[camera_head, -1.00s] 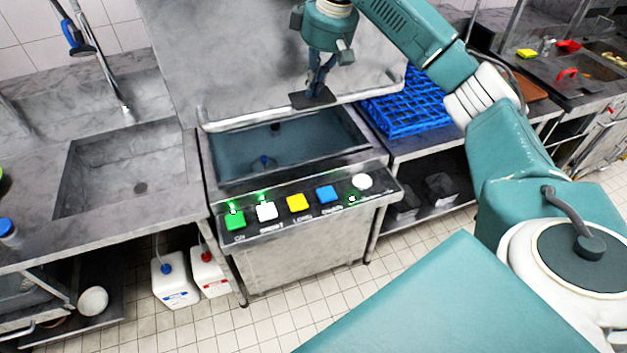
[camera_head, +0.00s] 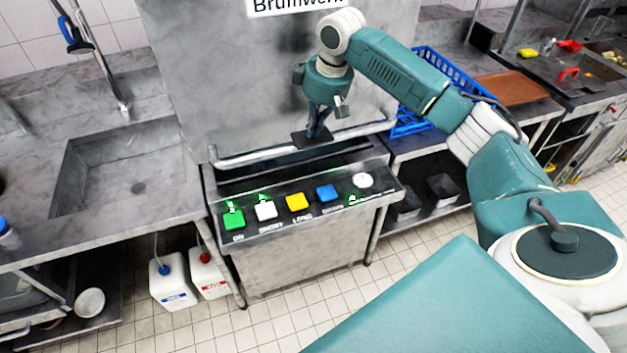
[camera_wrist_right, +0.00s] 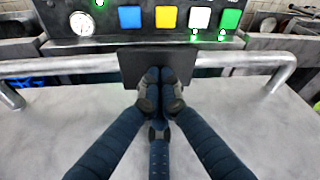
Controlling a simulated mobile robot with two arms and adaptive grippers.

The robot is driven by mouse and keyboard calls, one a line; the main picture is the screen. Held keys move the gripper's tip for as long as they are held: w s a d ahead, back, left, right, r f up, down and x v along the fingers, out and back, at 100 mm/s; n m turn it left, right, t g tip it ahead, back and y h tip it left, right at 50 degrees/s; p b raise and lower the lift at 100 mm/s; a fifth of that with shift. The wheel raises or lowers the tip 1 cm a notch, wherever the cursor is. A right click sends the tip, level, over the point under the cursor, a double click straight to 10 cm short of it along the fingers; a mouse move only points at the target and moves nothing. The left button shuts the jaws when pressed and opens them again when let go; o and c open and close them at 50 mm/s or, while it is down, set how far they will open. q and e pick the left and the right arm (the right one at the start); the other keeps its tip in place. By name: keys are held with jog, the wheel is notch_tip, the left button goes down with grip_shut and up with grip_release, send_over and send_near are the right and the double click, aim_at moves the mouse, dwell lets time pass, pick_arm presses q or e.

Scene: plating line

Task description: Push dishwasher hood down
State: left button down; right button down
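The dishwasher hood (camera_head: 230,90) is a large grey metal cover, lowered most of the way, with a narrow dark gap between its lower edge and the control panel. Its bar handle (camera_head: 250,157) runs across the front; the bar also shows in the wrist view (camera_wrist_right: 240,62). My right gripper (camera_head: 314,130) is at the handle, right of its middle, pointing down. In the wrist view its fingers (camera_wrist_right: 160,85) are together against a dark flat plate (camera_wrist_right: 158,62) at the bar. Whether the fingers grip anything is hidden. My left gripper is not in view.
The control panel (camera_head: 342,205) with green, white, yellow and blue buttons and a gauge lies just below the handle. A sink (camera_head: 100,190) is at left. A blue rack (camera_head: 455,75) and brown tray (camera_head: 512,88) lie on the right counter. Two canisters (camera_head: 172,285) stand on the floor.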

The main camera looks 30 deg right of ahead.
jog(key=s+d+f+b+x, duration=0.1)
jog(key=s+b+x, duration=0.2)
jog(key=x, duration=1.1)
jog(key=s+a+r+p, duration=0.1)
jog(key=s+r+p, duration=0.1)
jog(key=s, duration=0.4)
jog(key=s+a+r+p, duration=0.2)
jog(key=s+r+p, duration=0.1)
jog(key=s, duration=0.3)
jog(key=shift+s+r, duration=0.3)
jog(key=shift+s, duration=0.05)
dwell(0.5)
